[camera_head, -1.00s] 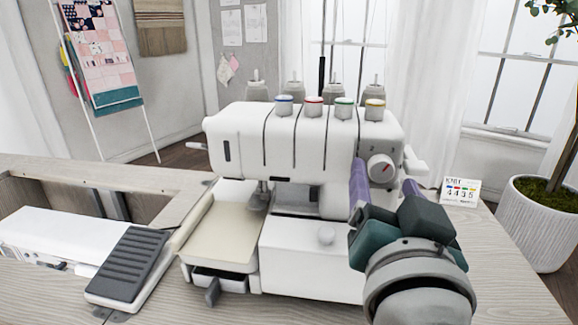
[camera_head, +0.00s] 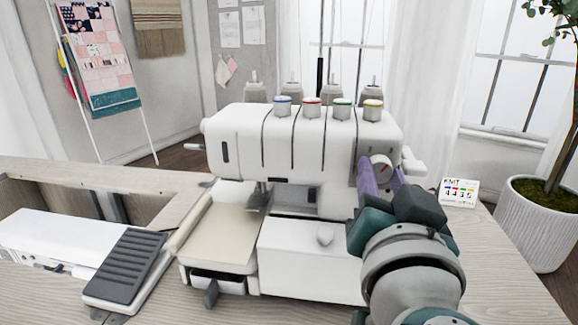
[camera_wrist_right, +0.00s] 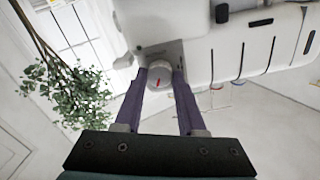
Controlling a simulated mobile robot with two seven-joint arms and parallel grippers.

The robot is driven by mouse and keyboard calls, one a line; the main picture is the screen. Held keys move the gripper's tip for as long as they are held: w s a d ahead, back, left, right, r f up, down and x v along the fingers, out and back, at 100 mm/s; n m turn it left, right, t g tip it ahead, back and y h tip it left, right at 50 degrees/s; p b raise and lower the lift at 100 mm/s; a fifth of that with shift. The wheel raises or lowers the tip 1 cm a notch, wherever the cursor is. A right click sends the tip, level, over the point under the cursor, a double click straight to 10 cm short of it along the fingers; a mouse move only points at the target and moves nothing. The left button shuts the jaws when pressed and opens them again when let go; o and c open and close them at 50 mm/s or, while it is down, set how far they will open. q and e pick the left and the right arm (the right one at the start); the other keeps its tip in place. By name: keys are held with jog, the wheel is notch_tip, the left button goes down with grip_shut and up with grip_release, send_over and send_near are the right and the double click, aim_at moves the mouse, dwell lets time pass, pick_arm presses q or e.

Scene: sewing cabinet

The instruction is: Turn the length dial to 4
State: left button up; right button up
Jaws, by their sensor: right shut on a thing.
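The length dial (camera_head: 381,166) is a round white knob with a red mark on the right front of the white serger (camera_head: 230,144). In the right wrist view the dial (camera_wrist_right: 159,80) sits between the tips of my purple fingers, with its red mark showing. My right gripper (camera_head: 380,177) is shut on the dial, one finger on each side. The fingers and wrist hide part of the dial and the scale around it in the head view, so I cannot read its setting. My left gripper is out of view.
A small card (camera_head: 459,192) reading KNIT with several coloured marks and numbers stands right of the machine. Coloured tension knobs (camera_head: 342,108) line the top. A black foot pedal (camera_head: 126,268) lies at left. A potted plant (camera_head: 541,225) stands at the right.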

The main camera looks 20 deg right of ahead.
grip_shut()
jog(key=shift+m, duration=0.4)
jog(key=shift+m+p, duration=0.3)
jog(key=shift+p, duration=0.1)
jog(key=m+p, duration=0.1)
jog(key=m, duration=0.6)
jog(key=shift+m, duration=1.7)
